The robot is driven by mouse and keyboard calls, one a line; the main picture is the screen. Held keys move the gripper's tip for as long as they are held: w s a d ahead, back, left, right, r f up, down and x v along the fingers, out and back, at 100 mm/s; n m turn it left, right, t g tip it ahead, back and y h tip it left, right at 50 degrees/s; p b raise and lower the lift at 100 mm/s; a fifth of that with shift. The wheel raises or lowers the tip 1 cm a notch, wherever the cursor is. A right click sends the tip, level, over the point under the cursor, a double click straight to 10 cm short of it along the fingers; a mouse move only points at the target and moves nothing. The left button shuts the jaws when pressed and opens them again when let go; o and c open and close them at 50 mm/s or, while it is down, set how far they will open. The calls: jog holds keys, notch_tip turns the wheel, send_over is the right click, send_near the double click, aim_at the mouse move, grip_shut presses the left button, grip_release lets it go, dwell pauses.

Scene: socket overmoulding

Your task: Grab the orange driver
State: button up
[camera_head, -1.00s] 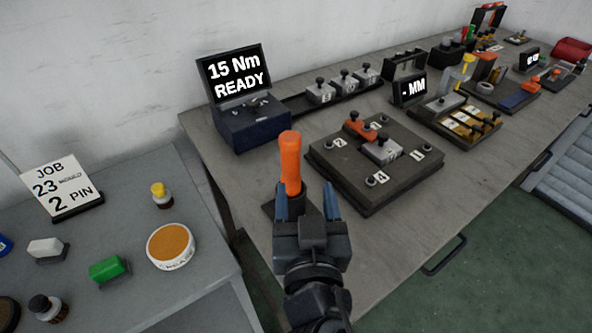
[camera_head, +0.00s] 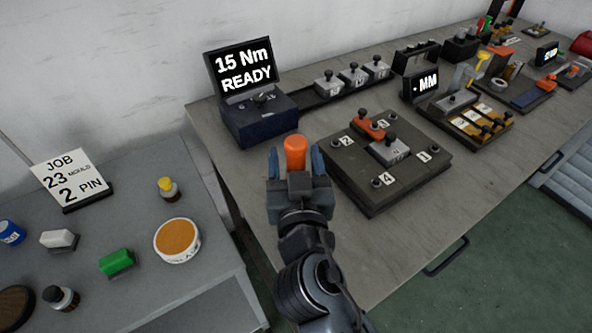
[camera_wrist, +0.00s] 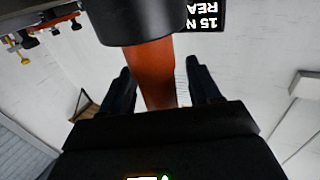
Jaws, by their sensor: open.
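The orange driver (camera_head: 295,150) stands upright near the left front edge of the workbench. In the head view only the upper part of its orange handle shows, and my gripper hides the rest. My gripper (camera_head: 295,163) is open, with one blue finger on each side of the handle. In the wrist view the orange driver (camera_wrist: 158,75) rises between the two dark fingers (camera_wrist: 160,90), with a gap visible on both sides. A dark round part covers its far end there.
The torque box (camera_head: 255,115) reading 15 Nm READY stands behind the driver. The numbered mould plate (camera_head: 350,185) lies close to its right. A lower grey side table (camera_head: 120,230) with a job card (camera_head: 70,180) and small items stands left.

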jog(key=shift+w, duration=0.25)
jog(key=shift+c, duration=0.4)
grip_shut()
